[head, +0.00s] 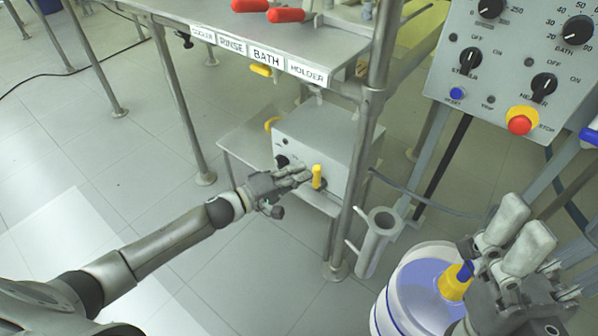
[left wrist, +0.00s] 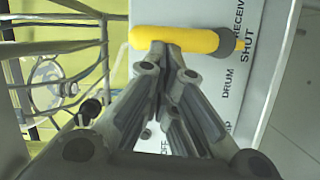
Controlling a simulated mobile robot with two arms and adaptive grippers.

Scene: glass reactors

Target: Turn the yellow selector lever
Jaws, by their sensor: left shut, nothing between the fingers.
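The yellow selector lever (head: 317,176) stands upright on the front of a grey box (head: 335,135) under the bench. In the left wrist view the lever (left wrist: 185,40) lies across the top, its dark hub end at the right near the printed word SHUT. My left gripper (head: 303,175) is shut and empty, its fingertips just left of the lever in the head view. In the left wrist view its closed fingertips (left wrist: 161,48) meet the lever's edge; whether they touch it is unclear. My right gripper (head: 515,230) is at the lower right, away from the lever.
A control panel (head: 515,60) with knobs and a red stop button is at the upper right.

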